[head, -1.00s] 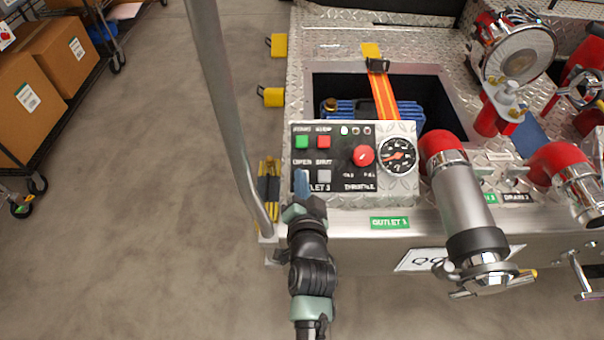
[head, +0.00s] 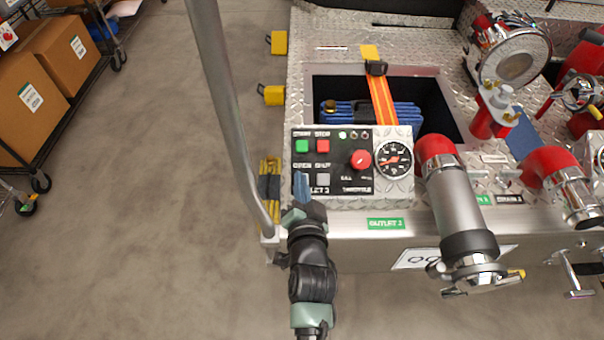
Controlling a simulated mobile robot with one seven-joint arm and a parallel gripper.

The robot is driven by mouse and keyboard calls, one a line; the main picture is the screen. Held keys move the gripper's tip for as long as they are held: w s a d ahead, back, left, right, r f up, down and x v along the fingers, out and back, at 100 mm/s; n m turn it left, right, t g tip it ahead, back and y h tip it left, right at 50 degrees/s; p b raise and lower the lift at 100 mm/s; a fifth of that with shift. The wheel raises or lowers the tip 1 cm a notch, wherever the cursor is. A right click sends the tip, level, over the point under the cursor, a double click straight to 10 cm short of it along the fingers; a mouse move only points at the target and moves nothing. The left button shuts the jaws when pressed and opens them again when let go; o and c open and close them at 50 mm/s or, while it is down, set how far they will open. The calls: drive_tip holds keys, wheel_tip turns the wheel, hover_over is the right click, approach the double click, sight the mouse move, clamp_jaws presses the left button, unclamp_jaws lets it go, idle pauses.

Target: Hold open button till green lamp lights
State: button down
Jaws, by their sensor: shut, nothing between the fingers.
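The black control panel (head: 340,150) faces me on the pump bumper. Its OPEN label (head: 302,166) shows at the left, above the blue fingertips of my gripper (head: 301,186). The gripper is shut and empty, and its tips cover the spot under that label, so the open button is hidden. I cannot tell whether the tips touch or press it. The grey shut button (head: 323,179) is just right of the tips. A row of small lamps (head: 353,135) sits at the panel's top right; the left one looks pale greenish, but I cannot tell whether it is lit.
Green (head: 302,146) and red (head: 323,146) buttons sit above. A red throttle knob (head: 361,159) and a gauge (head: 393,160) are to the right. A grey upright pole (head: 228,110) stands left, and a red-and-silver outlet pipe (head: 462,200) right of the panel.

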drive_tip(key=s+r+p, duration=0.1)
drive_tip(key=r+p, duration=0.1)
drive_tip(key=r, duration=0.1)
drive_tip(key=shift+s+p, duration=0.4)
drive_tip(key=shift+r, duration=0.15)
wheel_tip(320, 180, up, 36)
drive_tip(key=w+a+n+t+p, duration=0.1)
drive_tip(key=w+n+t, duration=0.2)
drive_tip(key=n+t, duration=0.25)
drive_tip(key=s+r+t, duration=0.2)
drive_tip(key=s+r, duration=0.3)
drive_tip(key=r, duration=0.3)
drive_tip(key=s+r+n+t, duration=0.1)
drive_tip(key=s+r+t, duration=0.1)
drive_tip(key=s+r, duration=0.3)
drive_tip(key=s+d+r+n+t+h+p, duration=0.1)
drive_tip(key=s+r, duration=0.4)
drive_tip(key=r, duration=0.6)
drive_tip(key=shift+s+r+t, duration=0.35)
drive_tip(key=shift+t, duration=0.4)
